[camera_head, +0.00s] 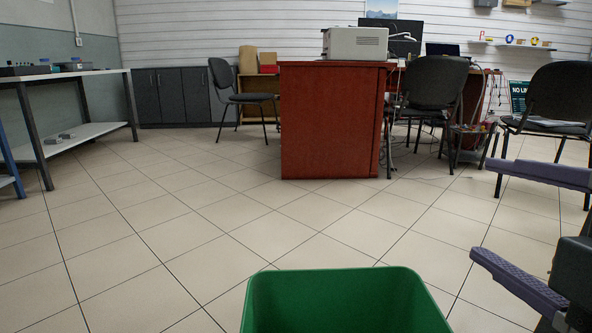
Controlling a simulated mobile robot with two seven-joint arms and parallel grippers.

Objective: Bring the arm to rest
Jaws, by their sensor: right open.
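My right gripper (487,210) comes in from the right edge. Its two purple fingers are spread apart, one above the other, pointing left. Nothing shows between them except floor and chair legs well behind. Only part of the dark gripper body shows at the right edge. My left gripper and arm are not in view. No coolant hose can be made out.
A green bin (340,284) stands at the bottom centre, left of my right gripper. A red-brown desk (330,120) with a printer (355,43), black chairs (435,82) and a left workbench (85,74) stand farther back. The tiled floor between is clear.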

